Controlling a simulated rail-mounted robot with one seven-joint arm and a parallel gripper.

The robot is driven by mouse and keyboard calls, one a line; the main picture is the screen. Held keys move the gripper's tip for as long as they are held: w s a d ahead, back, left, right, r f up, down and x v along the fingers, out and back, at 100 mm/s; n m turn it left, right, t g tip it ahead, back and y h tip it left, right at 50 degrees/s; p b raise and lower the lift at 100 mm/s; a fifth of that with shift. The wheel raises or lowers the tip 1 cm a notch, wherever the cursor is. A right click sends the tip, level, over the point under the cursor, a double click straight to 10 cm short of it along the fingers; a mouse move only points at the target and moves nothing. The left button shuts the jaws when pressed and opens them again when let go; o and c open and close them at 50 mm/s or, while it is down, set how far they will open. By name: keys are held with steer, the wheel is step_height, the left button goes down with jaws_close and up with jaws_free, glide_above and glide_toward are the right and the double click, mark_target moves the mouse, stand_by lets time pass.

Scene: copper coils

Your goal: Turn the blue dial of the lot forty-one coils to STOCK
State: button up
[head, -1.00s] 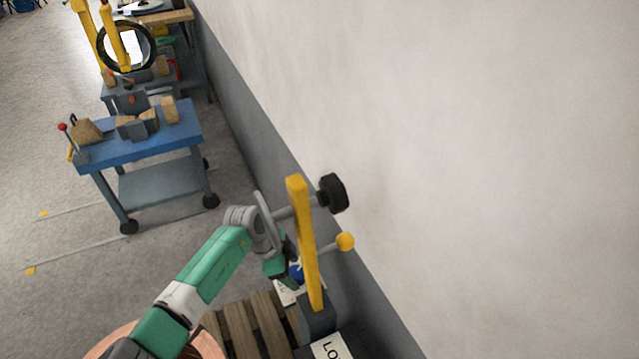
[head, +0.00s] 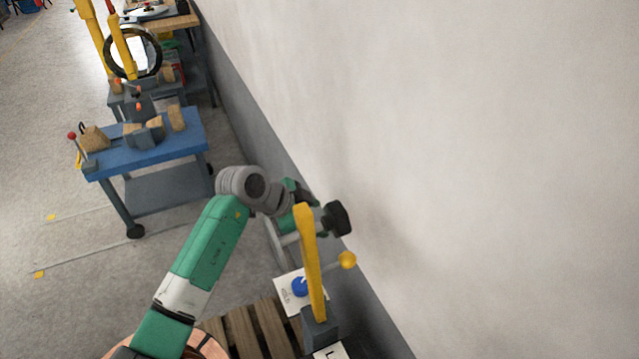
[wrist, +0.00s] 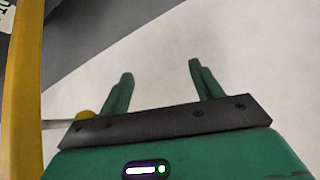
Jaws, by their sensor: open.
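The blue dial (head: 300,287) sits on a white plate (head: 289,298) with dark lettering, beside the foot of a yellow post. The lettering is too small to read, so I cannot tell where the dial points. My gripper (wrist: 160,68) is open and empty in the wrist view, its two green fingers apart in front of the pale wall. In the head view my wrist is above and behind the dial, near the yellow post, and my fingers are hidden there. A copper coil (head: 212,345) shows at the bottom, partly behind my arm.
The wall (head: 480,150) is near on the right. A wooden pallet (head: 245,330) lies below. A blue cart (head: 150,148) with blocks stands at upper left.

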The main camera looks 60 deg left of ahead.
step_height(320, 180, up, 8)
steer(key=w+t, duration=0.2)
steer(key=shift+w+f+n+p, duration=0.25)
steer(key=shift+n+p, duration=0.05)
steer(key=shift+p, duration=0.05)
